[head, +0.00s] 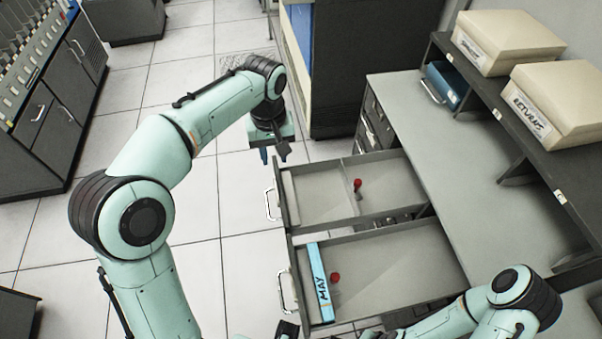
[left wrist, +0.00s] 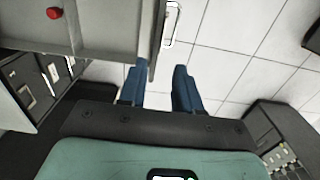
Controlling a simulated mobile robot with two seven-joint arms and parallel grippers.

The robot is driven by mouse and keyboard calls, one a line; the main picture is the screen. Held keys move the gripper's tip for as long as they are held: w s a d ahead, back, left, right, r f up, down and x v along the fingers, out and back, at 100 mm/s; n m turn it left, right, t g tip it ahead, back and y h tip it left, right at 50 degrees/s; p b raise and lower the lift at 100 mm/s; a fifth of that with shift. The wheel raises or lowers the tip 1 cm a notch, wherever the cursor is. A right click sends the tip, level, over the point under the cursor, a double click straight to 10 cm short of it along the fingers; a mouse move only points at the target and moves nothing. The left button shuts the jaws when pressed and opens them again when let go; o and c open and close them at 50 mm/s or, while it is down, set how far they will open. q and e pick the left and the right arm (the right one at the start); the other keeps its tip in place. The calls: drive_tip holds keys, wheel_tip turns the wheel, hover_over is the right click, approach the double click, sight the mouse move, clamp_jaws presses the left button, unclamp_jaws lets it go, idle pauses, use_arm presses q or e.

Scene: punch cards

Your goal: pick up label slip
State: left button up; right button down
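A long blue strip lettered MAY (head: 319,281) lies along the handle side of the nearer open drawer. I cannot tell whether its lettered face is a separate label slip; no other loose slip is clear. My left gripper (head: 274,155) is open and empty, beyond the handle-side far corner of the farther open drawer. In the left wrist view, its two blue fingers (left wrist: 160,87) are apart with floor and the drawer's edge behind them. My right arm enters at the lower right; a dark piece at the bottom edge may be its gripper, mostly cut off.
The farther drawer (head: 318,205) holds a red-topped object (head: 357,184), also in the left wrist view (left wrist: 54,13). Another red object (head: 335,278) is beside the strip.

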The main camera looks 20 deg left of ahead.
use_arm(q)
drive_tip(key=b, duration=0.1)
hover_over(276, 184)
drive_tip(key=f, duration=0.5)
drive_tip(key=shift+s+d+f, duration=0.1)
drive_tip(key=shift+s+f, duration=0.2)
drive_tip(key=shift+f, duration=0.1)
drive_tip(key=shift+s+d+f+b, duration=0.1)
drive_tip(key=shift+f+b, duration=0.15)
drive_tip(key=shift+f, duration=1.3)
drive_tip(key=shift+s+d+f+b, duration=0.1)
drive_tip(key=shift+f+b, duration=0.15)
drive_tip(key=shift+f, duration=1.3)
use_arm(e)
drive_tip(key=shift+s+f, duration=0.25)
drive_tip(key=shift+f, duration=0.3)
drive_tip(key=shift+s+f, duration=0.25)
drive_tip(key=shift+f, duration=0.3)
use_arm(q)
clamp_jaws()
